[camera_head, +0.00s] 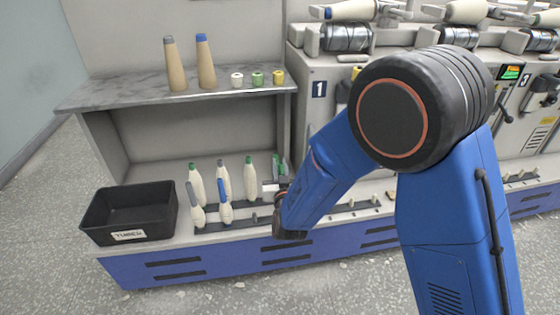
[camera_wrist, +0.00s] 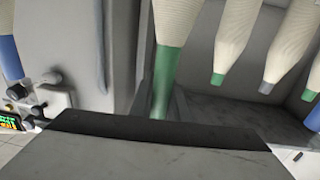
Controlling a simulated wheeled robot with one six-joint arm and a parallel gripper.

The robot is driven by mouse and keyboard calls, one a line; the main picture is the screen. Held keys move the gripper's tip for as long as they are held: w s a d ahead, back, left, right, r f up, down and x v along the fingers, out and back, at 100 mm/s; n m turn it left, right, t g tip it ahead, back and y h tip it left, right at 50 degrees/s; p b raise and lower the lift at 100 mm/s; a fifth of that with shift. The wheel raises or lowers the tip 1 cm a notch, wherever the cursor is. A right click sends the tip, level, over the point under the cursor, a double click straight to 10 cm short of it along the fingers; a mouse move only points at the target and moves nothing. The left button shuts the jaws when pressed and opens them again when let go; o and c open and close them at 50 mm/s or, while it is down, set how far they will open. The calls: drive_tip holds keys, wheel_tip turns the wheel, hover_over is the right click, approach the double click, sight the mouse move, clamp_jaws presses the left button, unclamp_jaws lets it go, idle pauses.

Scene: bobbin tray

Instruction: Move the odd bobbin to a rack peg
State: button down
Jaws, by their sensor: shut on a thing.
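Cream bobbins with coloured tips stand on the rack (camera_head: 240,222) in the head view. My gripper (camera_head: 272,187) is at the right of these, low over the rack. It is shut on a green-tipped bobbin (camera_wrist: 167,75), seen in the wrist view; the fingers are mostly hidden. In the head view, green tips show just beyond my gripper, partly covered.
A black bin (camera_head: 125,234) labelled "TUBES" stands at the left. A shelf (camera_head: 130,97) above holds two tan cones (camera_head: 205,62) and small spools (camera_head: 257,79). Bare pegs (camera_head: 352,203) stand on the ledge to the right. Machine 1 (camera_head: 335,80) rises behind.

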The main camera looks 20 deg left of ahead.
drive_tip(key=shift+f, duration=1.75)
idle(0.8)
drive_tip(key=c, duration=2)
unclamp_jaws()
drive_tip(key=shift+d, duration=0.1)
drive_tip(key=shift+v, duration=5.5)
